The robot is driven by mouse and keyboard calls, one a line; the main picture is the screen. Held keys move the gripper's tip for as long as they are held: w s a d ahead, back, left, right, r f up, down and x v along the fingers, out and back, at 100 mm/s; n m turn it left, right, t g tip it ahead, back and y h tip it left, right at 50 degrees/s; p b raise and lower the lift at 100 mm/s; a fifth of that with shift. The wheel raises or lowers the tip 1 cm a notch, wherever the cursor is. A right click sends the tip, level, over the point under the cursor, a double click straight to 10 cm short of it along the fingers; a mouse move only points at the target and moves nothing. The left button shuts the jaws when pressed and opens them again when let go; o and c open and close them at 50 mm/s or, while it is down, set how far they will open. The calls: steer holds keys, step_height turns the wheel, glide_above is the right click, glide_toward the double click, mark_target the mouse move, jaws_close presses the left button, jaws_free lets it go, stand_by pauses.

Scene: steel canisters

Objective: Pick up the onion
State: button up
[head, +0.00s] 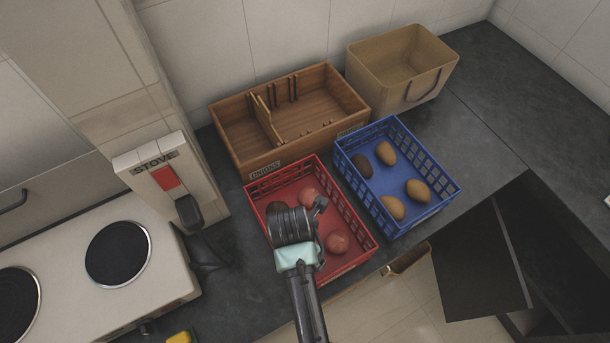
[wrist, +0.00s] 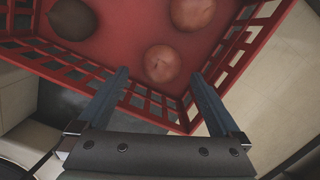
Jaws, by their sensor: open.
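The red crate (head: 358,262) holds reddish round vegetables that look like onions. In the wrist view one onion (wrist: 162,63) lies just beyond and between the fingertips, and a second onion (wrist: 193,12) is farther up. A darker brown round vegetable (wrist: 73,18) lies at upper left in the same crate. My gripper (head: 318,208) is over the red crate and hides part of its contents. In the wrist view my gripper (wrist: 158,77) is open, with nothing between its fingers.
The blue crate (head: 437,206) beside it holds several brown potato-like vegetables and a darker one. A wooden box (head: 230,127) with dividers and a tan bin (head: 427,92) stand behind. A stove (head: 165,262) is at left. The counter at right back is clear.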

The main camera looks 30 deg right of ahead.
steer(key=shift+d+f, duration=0.15)
steer(key=shift+f, duration=1.15)
steer(key=shift+d+f, duration=0.1)
steer(key=shift+f, duration=1.15)
steer(key=c, duration=1.3)
